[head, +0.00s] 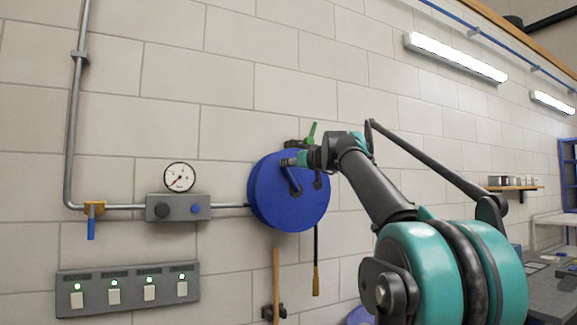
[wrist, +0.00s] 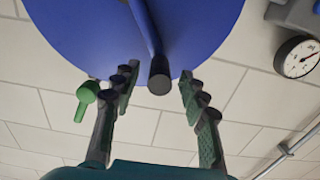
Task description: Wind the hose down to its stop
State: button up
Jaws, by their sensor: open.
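The hose reel is a round blue drum (head: 290,200) on the wall; its blue face (wrist: 80,25) fills the top of the wrist view. A blue crank arm (wrist: 145,25) crosses that face and ends in a dark round grip (wrist: 159,76). My gripper (head: 290,162) is in front of the drum. In the wrist view my gripper (wrist: 156,82) is open, with a finger on each side of the grip and gaps visible. The depth between them is unclear.
A green lever (head: 312,131) stands above the drum; it shows beside a finger in the wrist view (wrist: 86,96). Left are a gauge (head: 179,177), a grey box (head: 179,208), a blue-handled valve (head: 92,226) and a switch panel (head: 130,288). A wooden handle (head: 276,270) stands below.

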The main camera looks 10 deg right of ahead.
jog(key=shift+x, duration=1.7)
jog(key=shift+c, duration=0.6)
grip_shut()
